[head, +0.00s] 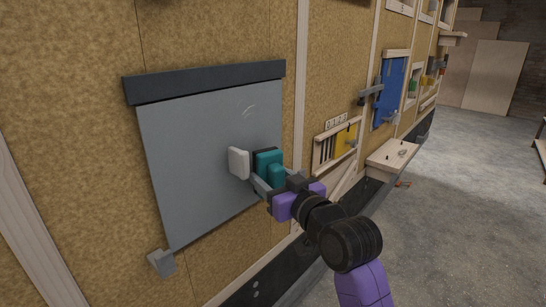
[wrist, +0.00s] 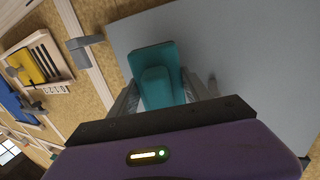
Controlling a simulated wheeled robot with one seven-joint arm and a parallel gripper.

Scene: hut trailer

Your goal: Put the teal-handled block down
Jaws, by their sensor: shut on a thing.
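The teal-handled block (head: 268,160) is in front of the large grey panel (head: 195,160) on the wall in the head view, with a dark layer on its panel side. My gripper (head: 270,180) is shut on its handle. In the wrist view the teal block (wrist: 153,62) sits between the two grey fingers of my gripper (wrist: 163,95), with the grey panel (wrist: 240,50) behind it. I cannot tell whether the block touches the panel. A white rounded piece (head: 238,162) is just left of the block; whether it is fixed to the panel is unclear.
A dark strip (head: 205,82) tops the panel, and a grey bracket (head: 161,262) juts out at its lower left. Right along the wall are a slotted yellow unit (head: 337,143), a small wooden shelf (head: 393,156) and a blue panel (head: 388,92). The concrete floor (head: 470,190) at right is open.

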